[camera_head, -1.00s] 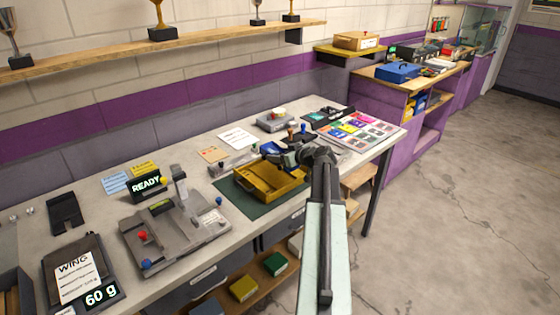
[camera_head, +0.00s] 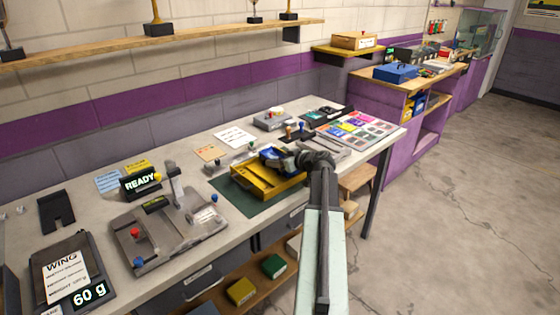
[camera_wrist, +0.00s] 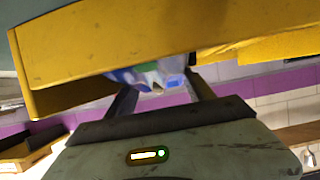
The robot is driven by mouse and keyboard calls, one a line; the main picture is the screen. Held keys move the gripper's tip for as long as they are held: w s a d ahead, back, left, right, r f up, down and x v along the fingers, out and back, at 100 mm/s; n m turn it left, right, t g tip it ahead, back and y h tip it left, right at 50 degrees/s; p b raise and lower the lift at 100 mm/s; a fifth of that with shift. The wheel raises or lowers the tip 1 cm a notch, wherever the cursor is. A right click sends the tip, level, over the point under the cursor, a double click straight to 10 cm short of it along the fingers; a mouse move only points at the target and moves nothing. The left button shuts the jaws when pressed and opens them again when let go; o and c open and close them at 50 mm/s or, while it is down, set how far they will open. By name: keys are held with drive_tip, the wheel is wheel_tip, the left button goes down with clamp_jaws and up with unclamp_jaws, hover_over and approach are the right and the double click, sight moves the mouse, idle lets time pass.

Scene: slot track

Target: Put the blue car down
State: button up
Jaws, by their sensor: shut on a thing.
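The blue car (camera_head: 271,154) is in my gripper (camera_head: 283,158) in the head view, over the back right part of a yellow tray (camera_head: 262,190). In the wrist view, the blue and white car (camera_wrist: 150,76) shows between my two fingers (camera_wrist: 160,96), which are shut on it. The yellow tray's wall (camera_wrist: 120,45) hides part of the car there. I cannot tell whether the car touches the tray. The tray stands on a dark green mat (camera_head: 226,192) on the workbench.
A scale (camera_head: 75,280) reading 60 g is at the far left. Small tools (camera_head: 297,131) and a board of coloured squares (camera_head: 357,130) lie behind and to the right.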

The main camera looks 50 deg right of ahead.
drive_tip(key=o, duration=1.4)
drive_tip(key=shift+r+p, duration=0.2)
drive_tip(key=shift+p, duration=0.1)
drive_tip(key=shift+r+p, duration=0.65)
drive_tip(key=shift+p, duration=0.05)
drive_tip(key=p+v, duration=0.3)
drive_tip(key=v, duration=0.8)
drive_tip(key=shift+s+f+p, duration=0.15)
drive_tip(key=shift+f+p, duration=0.05)
drive_tip(key=shift+p, duration=0.2)
drive_tip(key=shift+s, duration=0.35)
